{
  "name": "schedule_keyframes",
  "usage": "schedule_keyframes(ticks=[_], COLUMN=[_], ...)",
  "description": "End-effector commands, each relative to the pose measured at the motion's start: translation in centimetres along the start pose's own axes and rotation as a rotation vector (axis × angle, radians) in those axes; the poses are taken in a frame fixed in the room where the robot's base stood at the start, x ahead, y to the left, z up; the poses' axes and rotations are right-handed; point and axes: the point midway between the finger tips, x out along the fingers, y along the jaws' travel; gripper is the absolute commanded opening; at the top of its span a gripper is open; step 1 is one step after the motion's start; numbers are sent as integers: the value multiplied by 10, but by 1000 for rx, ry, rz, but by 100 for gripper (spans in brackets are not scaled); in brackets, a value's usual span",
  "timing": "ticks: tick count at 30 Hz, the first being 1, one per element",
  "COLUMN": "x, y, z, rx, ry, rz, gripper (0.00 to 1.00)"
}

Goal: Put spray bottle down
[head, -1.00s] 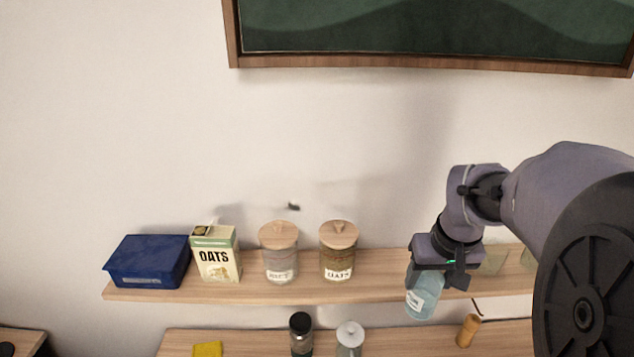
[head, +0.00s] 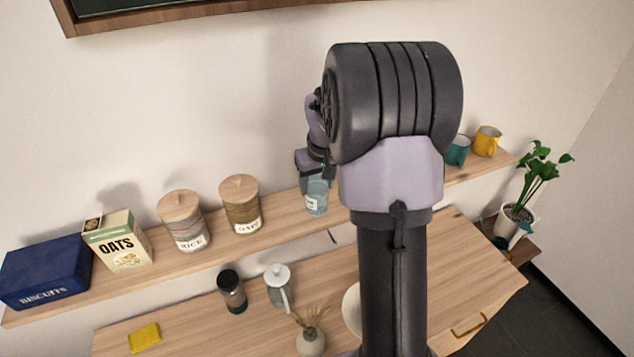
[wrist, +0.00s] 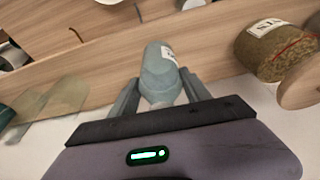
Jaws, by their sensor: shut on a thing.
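The spray bottle (head: 316,198) is pale blue and see-through with a white label. In the head view it is upright at the shelf, just right of the oats jar and left of my arm. My gripper (head: 318,172) is shut on its upper part. In the wrist view the bottle (wrist: 161,72) sits between the two fingers of my gripper (wrist: 160,92). The shelf (head: 278,226) is a long light-wood board on the wall. I cannot tell whether the bottle's base touches it.
Left along the shelf stand the oats jar (head: 240,205), rice jar (head: 184,222), oats carton (head: 118,241) and blue biscuits tin (head: 45,272). Mugs (head: 487,141) stand at its right end. Below is a wooden cabinet top (head: 200,318) with a dark jar (head: 232,292) and a glass pot (head: 279,287).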

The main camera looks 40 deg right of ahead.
Motion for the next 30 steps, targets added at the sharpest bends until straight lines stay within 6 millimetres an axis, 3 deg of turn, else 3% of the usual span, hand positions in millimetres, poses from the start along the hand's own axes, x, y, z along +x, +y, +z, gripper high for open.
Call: schedule_keyframes(ticks=[1, 2, 4, 13, 16, 24, 30], x=[3, 2, 2, 0, -10, -84, -118], y=[0, 0, 0, 0, 0, 0, 0], z=[1, 1, 0, 0, -1, -2, -1], rx=[0, 0, 0, 0, 1, 1, 1], ry=[0, 0, 0, 0, 2, 5, 2], rz=[0, 0, 0, 0, 0, 1, 0], gripper=[0, 61, 75, 77, 77, 77, 77])
